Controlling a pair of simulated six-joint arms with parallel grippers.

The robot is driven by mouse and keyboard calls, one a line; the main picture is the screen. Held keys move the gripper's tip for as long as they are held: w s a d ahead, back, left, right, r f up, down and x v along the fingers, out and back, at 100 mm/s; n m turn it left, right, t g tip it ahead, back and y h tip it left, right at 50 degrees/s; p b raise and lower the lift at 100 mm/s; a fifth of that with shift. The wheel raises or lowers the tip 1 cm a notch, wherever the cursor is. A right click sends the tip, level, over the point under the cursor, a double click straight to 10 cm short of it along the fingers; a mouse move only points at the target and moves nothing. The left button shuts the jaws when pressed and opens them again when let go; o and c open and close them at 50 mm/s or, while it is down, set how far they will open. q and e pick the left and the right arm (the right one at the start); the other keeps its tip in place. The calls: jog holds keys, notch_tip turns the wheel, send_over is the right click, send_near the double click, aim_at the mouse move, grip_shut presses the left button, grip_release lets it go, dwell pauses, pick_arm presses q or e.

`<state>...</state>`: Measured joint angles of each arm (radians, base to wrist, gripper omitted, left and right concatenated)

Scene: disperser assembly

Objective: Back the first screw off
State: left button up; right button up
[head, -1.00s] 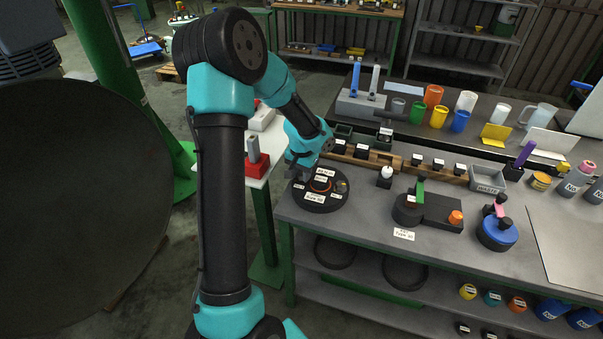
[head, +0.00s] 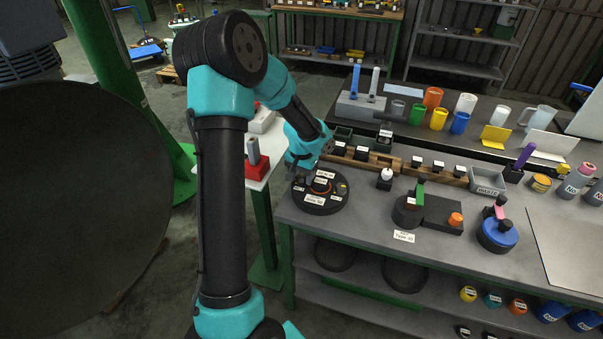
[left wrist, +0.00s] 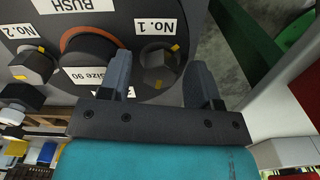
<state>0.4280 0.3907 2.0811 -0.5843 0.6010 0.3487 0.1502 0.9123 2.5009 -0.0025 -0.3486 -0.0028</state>
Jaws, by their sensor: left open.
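The round dark fixture (head: 322,206) lies on the left end of the grey bench in the head view. In the left wrist view its dark plate carries a black hex screw (left wrist: 158,57) with a yellow mark, beside the "No. 1" label. A second black hex screw (left wrist: 33,66) sits by the "No. 2" label. Between them is a dark round part with an orange rim (left wrist: 88,48) and a "Size 90" label. My left gripper (left wrist: 162,72) is open, its fingers apart on either side of the No. 1 screw; contact is not visible. My right gripper is not in view.
A black fixture with a green lever (head: 420,192) stands to the right on the bench. Behind the round fixture is a wooden rack (head: 365,160) with dark blocks. A red block with an upright peg (head: 257,168) stands on the white side table at the left.

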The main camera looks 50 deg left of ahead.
aim_at(302, 176)
pick_arm(q)
jog(key=shift+r, duration=0.1)
notch_tip(302, 176, up, 17)
jog(key=shift+r, duration=0.15)
dwell(0.4)
dwell(0.4)
